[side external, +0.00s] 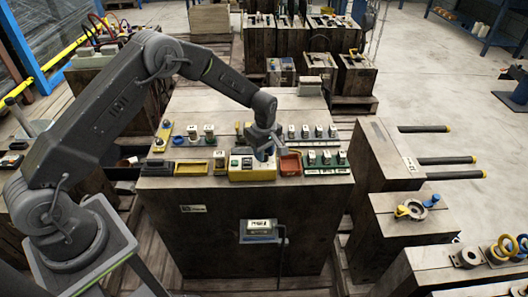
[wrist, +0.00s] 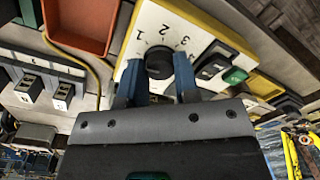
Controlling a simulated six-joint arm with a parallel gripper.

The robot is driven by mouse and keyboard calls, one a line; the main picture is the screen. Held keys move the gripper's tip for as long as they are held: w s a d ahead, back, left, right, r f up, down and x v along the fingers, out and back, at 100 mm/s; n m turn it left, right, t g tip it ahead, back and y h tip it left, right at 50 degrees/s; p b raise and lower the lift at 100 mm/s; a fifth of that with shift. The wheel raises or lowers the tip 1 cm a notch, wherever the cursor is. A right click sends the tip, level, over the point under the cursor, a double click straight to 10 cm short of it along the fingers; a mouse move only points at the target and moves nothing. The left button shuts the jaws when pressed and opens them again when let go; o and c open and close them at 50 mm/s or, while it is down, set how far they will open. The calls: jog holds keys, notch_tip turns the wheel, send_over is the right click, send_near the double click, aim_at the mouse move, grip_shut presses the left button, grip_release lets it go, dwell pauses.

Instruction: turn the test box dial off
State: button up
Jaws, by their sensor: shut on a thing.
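The test box (side external: 240,174) is a yellow box with a pale top, near the front edge of the wooden block. In the wrist view its white panel (wrist: 150,22) carries the numbers 1, 2 and 3. The black round dial (wrist: 159,64) sits below these numbers, between my blue fingers. My gripper (wrist: 158,76) is shut on the dial, one finger on each side; it also shows over the box in the side view (side external: 264,152). The dial's pointer cannot be made out. Beside the dial are a black switch (wrist: 213,62) and a green button (wrist: 235,75).
An orange-red tray (wrist: 80,25) lies close beside the box; it also shows in the side view (side external: 290,164). A yellow tray (side external: 191,169) lies to the left. Switch rows (side external: 321,157) stand to the right. A cable (wrist: 80,62) runs near the tray.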

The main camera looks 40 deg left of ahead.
dwell(0.3)
jog(key=o, duration=0.9)
notch_tip(320, 180, up, 14)
jog(key=shift+w+f, duration=0.1)
jog(key=shift+w, duration=0.05)
